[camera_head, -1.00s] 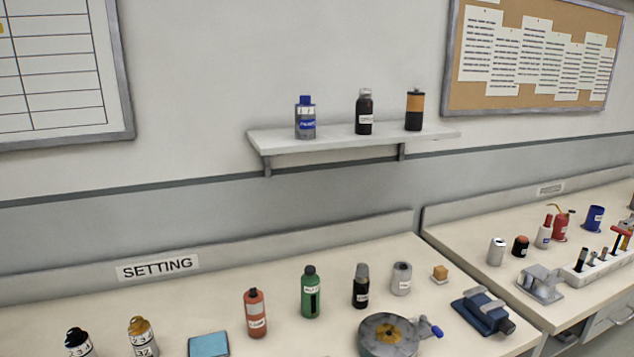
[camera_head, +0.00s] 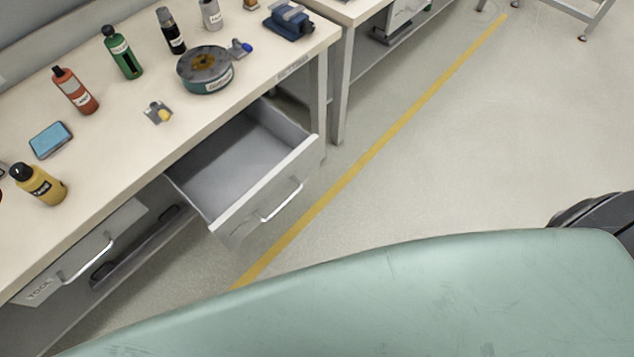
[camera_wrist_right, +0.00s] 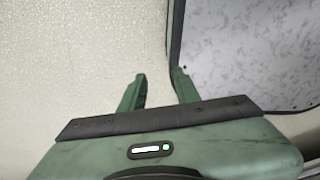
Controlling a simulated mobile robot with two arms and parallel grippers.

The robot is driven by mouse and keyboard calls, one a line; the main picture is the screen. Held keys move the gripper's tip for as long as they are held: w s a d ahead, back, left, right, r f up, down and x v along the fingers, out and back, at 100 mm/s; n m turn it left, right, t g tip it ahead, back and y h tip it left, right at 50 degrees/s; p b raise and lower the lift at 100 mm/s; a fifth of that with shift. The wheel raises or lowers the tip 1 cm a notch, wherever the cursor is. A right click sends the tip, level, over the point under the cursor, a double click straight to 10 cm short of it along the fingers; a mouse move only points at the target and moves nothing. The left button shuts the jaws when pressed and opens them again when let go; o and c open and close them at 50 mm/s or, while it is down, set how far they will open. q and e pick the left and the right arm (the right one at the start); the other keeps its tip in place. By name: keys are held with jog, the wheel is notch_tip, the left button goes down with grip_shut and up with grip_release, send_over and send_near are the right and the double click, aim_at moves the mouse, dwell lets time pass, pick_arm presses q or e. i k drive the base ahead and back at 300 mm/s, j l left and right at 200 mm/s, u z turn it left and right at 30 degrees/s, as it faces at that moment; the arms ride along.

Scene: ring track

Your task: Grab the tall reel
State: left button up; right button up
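A pale grey cylinder (camera_head: 211,15) with a label, likely the tall reel, stands upright on the bench near the top of the head view. The picture's top edge cuts it off. A low round grey-teal reel or tin (camera_head: 205,72) with an orange-brown centre lies nearer the bench's front edge. My right gripper (camera_wrist_right: 159,74) shows in the right wrist view with its two green fingers apart and nothing between them. It is away from the bench objects. My left gripper is in neither current view.
A grey drawer (camera_head: 248,212) stands open and empty below the bench (camera_head: 110,160). Green (camera_head: 122,52), black (camera_head: 170,31), red (camera_head: 75,91) and yellow (camera_head: 40,184) bottles stand along the bench. A blue vise (camera_head: 289,20) is at its right end. Floor (camera_head: 440,140) to the right is clear.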

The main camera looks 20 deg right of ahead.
aim_at(42, 185)
jog(key=l, duration=0.1)
jog(key=u, duration=1.3)
jog(key=k+j, duration=0.05)
